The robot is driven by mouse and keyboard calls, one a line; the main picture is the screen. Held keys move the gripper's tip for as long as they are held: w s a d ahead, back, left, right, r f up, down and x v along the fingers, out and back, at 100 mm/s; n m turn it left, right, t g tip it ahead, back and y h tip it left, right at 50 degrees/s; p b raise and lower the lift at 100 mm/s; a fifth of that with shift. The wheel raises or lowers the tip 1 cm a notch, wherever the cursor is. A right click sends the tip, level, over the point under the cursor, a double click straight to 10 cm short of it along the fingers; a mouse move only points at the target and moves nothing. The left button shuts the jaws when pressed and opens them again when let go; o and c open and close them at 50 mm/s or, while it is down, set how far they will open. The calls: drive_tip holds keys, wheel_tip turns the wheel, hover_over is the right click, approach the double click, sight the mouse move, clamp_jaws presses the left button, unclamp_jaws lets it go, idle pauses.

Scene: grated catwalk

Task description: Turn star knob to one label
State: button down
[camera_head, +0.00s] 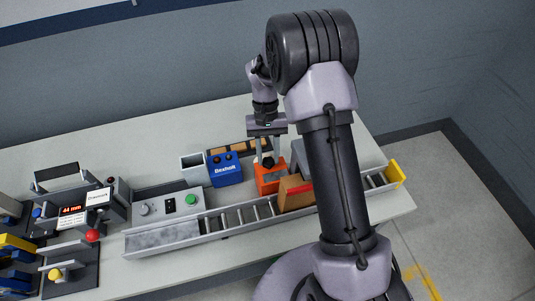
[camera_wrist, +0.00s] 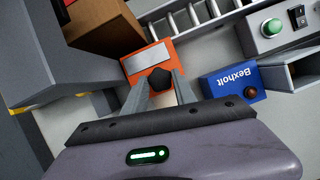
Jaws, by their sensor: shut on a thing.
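The black star knob (camera_wrist: 160,79) sits on top of an orange box (camera_wrist: 138,62). The knob also shows in the head view (camera_head: 267,162), partly hidden by my fingers, on the same orange box (camera_head: 270,182). My gripper (camera_wrist: 162,88) comes down over the box and is shut on the star knob, one finger on each side. A pale plate (camera_wrist: 149,58) lies on the box top beside the knob. I cannot read any label there, and the knob's pointing direction cannot be told.
A cardboard box (camera_head: 294,194) stands close on the right, on the roller conveyor (camera_head: 236,217). A control panel with a green button (camera_head: 191,199) is further left.

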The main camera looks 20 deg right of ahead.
drive_tip(key=shift+d+m+y, duration=0.1)
drive_tip(key=shift+m+y, duration=0.3)
drive_tip(key=shift+m, duration=0.7)
drive_tip(key=shift+t, duration=0.3)
drive_tip(key=c, duration=1)
unclamp_jaws()
drive_tip(key=p+v, duration=0.4)
drive_tip(key=v, duration=1.3)
drive_tip(key=shift+w+d+r, duration=0.1)
drive_tip(key=shift+w+r, duration=0.1)
